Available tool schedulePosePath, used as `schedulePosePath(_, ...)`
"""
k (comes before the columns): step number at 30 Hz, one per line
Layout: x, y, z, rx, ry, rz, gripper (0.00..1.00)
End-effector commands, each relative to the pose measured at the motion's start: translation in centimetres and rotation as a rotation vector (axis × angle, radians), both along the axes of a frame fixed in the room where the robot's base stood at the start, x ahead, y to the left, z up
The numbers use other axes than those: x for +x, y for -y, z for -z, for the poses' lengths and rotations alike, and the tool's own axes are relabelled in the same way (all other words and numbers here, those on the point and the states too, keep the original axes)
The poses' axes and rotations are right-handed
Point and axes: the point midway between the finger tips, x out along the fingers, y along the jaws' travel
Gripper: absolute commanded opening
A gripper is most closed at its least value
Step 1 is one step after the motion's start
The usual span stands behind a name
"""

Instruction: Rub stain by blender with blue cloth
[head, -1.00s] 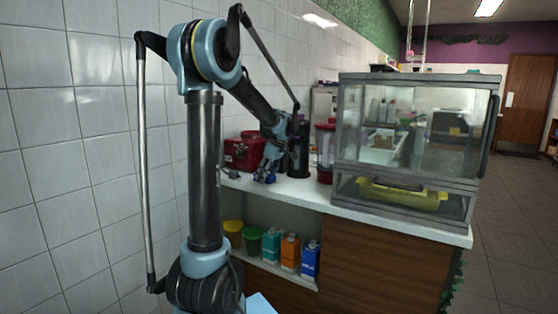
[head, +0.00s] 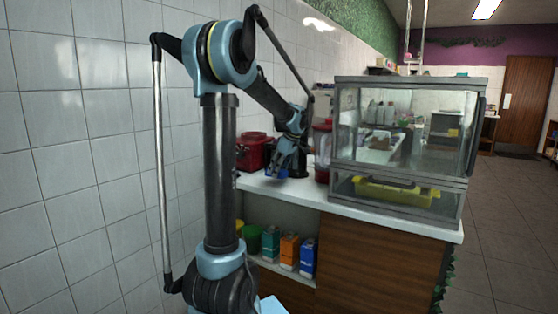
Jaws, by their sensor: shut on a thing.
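My gripper (head: 283,168) is over the back of the white counter, pointing down, shut on a small blue cloth (head: 276,173). The cloth shows only as a dark blue patch at the fingertips, low at the counter surface; I cannot tell whether it touches. The blender (head: 321,152), with red parts and a clear jar, stands just right of my gripper, partly behind the glass case. I cannot make out the stain at this size; my gripper may hide it.
A red container (head: 252,152) stands left of my gripper by the tiled wall. A glass display case (head: 403,135) fills the counter's right side. Several cartons (head: 289,251) and a green tub (head: 270,241) sit on the shelf below. The white counter's (head: 290,194) front strip is clear.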

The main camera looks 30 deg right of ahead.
Motion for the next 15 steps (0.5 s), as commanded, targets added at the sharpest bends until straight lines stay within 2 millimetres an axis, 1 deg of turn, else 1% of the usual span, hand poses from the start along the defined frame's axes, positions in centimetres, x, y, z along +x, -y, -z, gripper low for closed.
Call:
schedulePosePath(6, 0.4, -0.7, -2.1, 0.000, 0.000, -0.010, 0.23)
schedulePosePath(15, 0.8, -1.3, -4.6, 0.000, 0.000, -0.019, 0.23)
